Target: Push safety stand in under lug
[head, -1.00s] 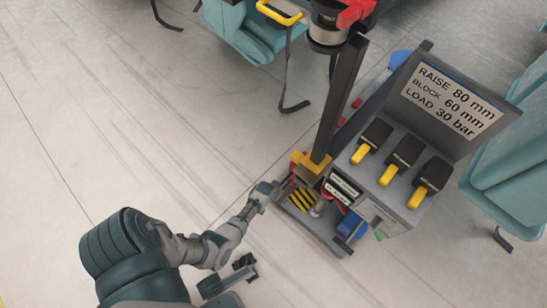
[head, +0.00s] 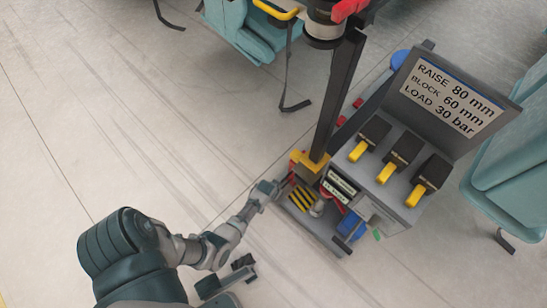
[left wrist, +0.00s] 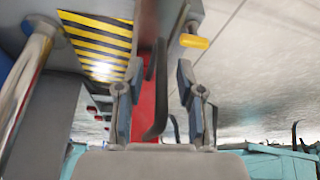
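My left gripper (head: 268,188) is at the left edge of the cart's low base, beside the foot of a dark post (head: 335,95). In the left wrist view its fingers (left wrist: 160,90) are spread, with a red upright part (left wrist: 162,105) and a dark bent strip (left wrist: 155,95) showing between them; I see no contact. A yellow block (head: 309,163) is around the post's foot. I cannot tell for certain which part is the safety stand or which is the lug. A grey part, probably my right gripper (head: 235,276), is low in the head view.
A striped yellow-black plate (head: 301,199) lies on the base and shows in the left wrist view (left wrist: 95,45). The cart has several yellow-handled levers (head: 387,171) and a sign (head: 461,98). Teal seats (head: 240,30) stand behind. The floor at left is clear.

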